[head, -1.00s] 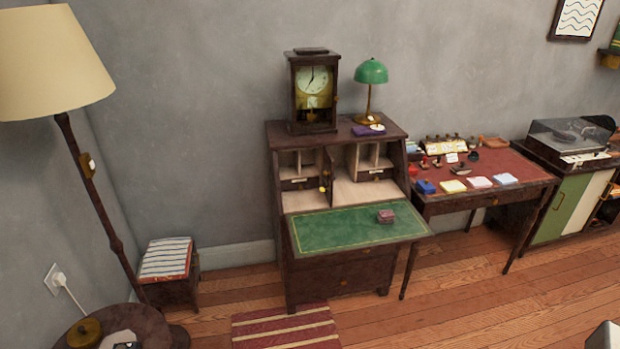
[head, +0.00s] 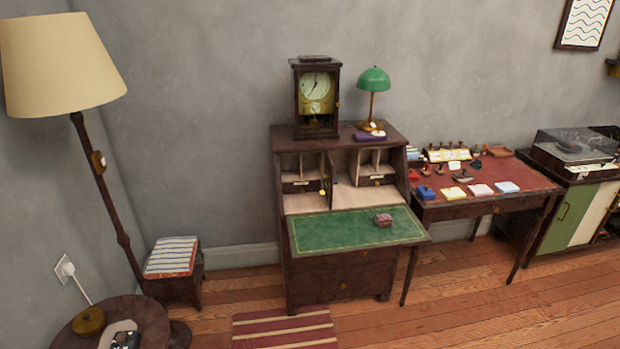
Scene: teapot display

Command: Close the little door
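A dark wooden writing desk (head: 340,273) stands against the wall with its green-topped flap (head: 345,231) folded down. In the middle of its pigeonholes a narrow dark little door (head: 329,178) seems to stand open, swung outward and seen nearly edge-on. A small yellowish knob (head: 322,192) shows beside it. The pale compartment (head: 343,192) to its right is exposed. A glass-fronted clock (head: 316,97) stands on top of the desk; whether its front is shut is hard to tell. My gripper is not in view.
A small pinkish box (head: 383,220) lies on the flap. A green lamp (head: 373,80) stands on the desk. A red-topped table (head: 490,181) adjoins on the right. A striped rug (head: 285,330) lies in front. A floor lamp (head: 95,180) and round table (head: 150,318) are left. Floor at front right is clear.

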